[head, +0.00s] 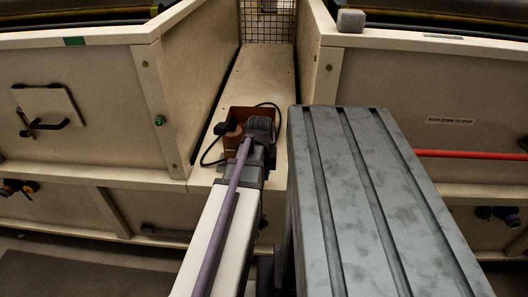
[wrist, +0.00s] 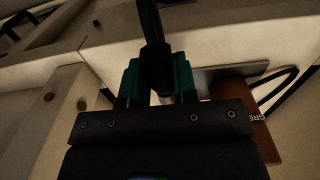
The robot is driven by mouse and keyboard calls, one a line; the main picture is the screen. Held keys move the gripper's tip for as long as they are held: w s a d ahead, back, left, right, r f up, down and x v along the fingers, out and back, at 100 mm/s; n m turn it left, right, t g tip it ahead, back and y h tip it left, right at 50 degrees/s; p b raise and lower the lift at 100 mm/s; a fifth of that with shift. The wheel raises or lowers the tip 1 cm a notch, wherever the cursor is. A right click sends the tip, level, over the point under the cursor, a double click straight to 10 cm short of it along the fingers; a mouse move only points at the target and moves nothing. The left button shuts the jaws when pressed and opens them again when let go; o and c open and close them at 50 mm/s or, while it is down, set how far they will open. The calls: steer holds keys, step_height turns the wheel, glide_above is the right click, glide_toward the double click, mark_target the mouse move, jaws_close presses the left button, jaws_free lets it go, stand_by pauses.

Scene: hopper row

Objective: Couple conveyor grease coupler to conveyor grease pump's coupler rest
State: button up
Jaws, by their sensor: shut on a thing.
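The grease pump (head: 235,113) is a brown-orange box on the pale ledge between the two hoppers. Its brown side, with partly hidden lettering, shows at the right in the wrist view (wrist: 240,100). My gripper (wrist: 157,82) has green fingers shut on the black grease coupler (wrist: 154,50), whose dark shaft runs up out of view. A small pale metal end shows between the fingers. In the head view my gripper is at the pump's right side, largely hidden by my arm. I cannot make out the coupler rest.
A black hose (head: 208,153) loops left of the pump and shows as a loop at the right in the wrist view. Pale hopper walls (head: 95,100) stand on both sides of the narrow ledge. A wire grille (head: 268,22) closes its back. A red bar (head: 470,153) is at the right.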

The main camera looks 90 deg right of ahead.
steer(key=shift+s+d, duration=0.15)
steer(key=shift+d, duration=2.55)
steer(key=shift+d, duration=0.15)
steer(key=shift+d, duration=1.25)
steer(key=o, duration=1)
steer(key=shift+r, duration=0.1)
step_height(320, 180, up, 11)
steer(key=p, duration=1.1)
